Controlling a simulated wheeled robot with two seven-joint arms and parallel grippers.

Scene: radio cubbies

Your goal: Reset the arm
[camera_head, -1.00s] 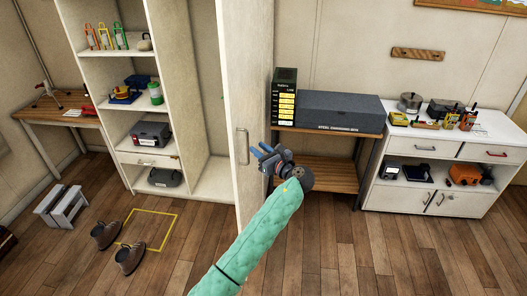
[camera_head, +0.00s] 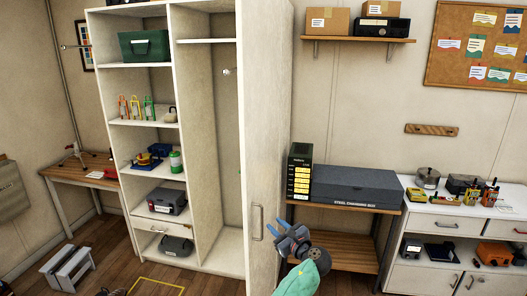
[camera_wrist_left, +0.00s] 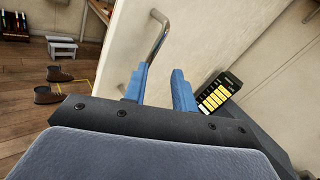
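My left gripper (camera_head: 276,227) has blue fingers and is at the lower middle of the head view, with my green-sleeved arm below it. It is just right of the metal handle (camera_head: 257,222) on the open white cabinet door (camera_head: 268,130). In the left wrist view the two fingers of the left gripper (camera_wrist_left: 160,70) stand apart with nothing seen between them. The handle (camera_wrist_left: 158,35) shows beyond the left finger there; I cannot tell if they touch. My right gripper is in neither view.
The white cabinet (camera_head: 209,140) stands left of the door, with items on its shelves. A white sideboard (camera_head: 432,241) stands further right. A stool (camera_head: 68,265) is at far left.

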